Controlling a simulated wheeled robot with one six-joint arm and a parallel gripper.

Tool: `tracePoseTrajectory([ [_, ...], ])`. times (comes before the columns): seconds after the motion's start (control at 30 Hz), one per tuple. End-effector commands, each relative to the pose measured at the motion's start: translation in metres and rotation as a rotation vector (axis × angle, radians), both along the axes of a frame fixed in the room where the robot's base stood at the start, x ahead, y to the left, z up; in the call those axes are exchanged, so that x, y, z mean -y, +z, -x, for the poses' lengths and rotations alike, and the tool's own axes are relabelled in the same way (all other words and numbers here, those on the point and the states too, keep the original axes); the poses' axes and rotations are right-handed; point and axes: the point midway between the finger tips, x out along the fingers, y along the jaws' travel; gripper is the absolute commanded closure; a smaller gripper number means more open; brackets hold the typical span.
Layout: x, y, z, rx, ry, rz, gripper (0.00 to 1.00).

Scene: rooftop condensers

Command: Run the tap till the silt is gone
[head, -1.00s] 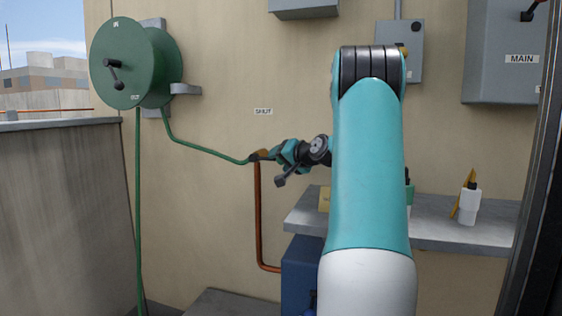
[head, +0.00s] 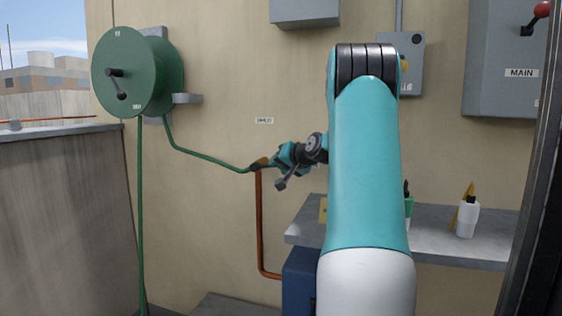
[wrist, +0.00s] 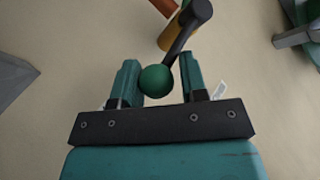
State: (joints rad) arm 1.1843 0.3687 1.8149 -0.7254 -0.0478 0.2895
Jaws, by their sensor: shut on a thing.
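The brass tap (head: 260,163) sits at the top of a copper pipe (head: 259,220) on the wall, with the green hose (head: 205,156) joined to it. My gripper (head: 276,159) is at the tap, just right of it. In the wrist view, my gripper (wrist: 157,80) has its two teal fingers on either side of a green ball knob (wrist: 156,80), shut on it. The knob ends a dark lever (wrist: 187,28) on the brass tap body (wrist: 172,38). No water or silt shows. A small wall label (head: 264,120) above the tap is too blurred to read surely.
A green hose reel (head: 132,72) hangs on the wall at left. A grey shelf (head: 440,238) at right holds a white bottle (head: 468,219). A blue box (head: 299,280) stands below. A grey box marked MAIN (head: 500,70) is at upper right. A parapet (head: 60,200) bounds the left.

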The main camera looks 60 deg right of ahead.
Motion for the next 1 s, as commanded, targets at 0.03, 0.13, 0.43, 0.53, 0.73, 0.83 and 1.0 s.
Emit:
tracePoseTrajectory([
  [0.03, 0.002, 0.000, 0.002, -0.022, -0.009, -0.001, 1.00],
  [0.13, 0.003, -0.002, 0.003, -0.033, -0.011, 0.001, 1.00],
  [0.43, 0.003, -0.004, 0.003, -0.032, -0.010, 0.001, 0.42],
  [0.53, 0.002, -0.002, 0.002, -0.029, -0.007, 0.002, 0.42],
  [0.73, 0.000, 0.000, 0.002, -0.027, -0.005, 0.004, 0.42],
  [0.83, -0.002, 0.004, 0.008, -0.026, -0.006, 0.005, 0.42],
  [1.0, -0.012, 0.017, 0.036, -0.025, -0.010, 0.006, 0.42],
])
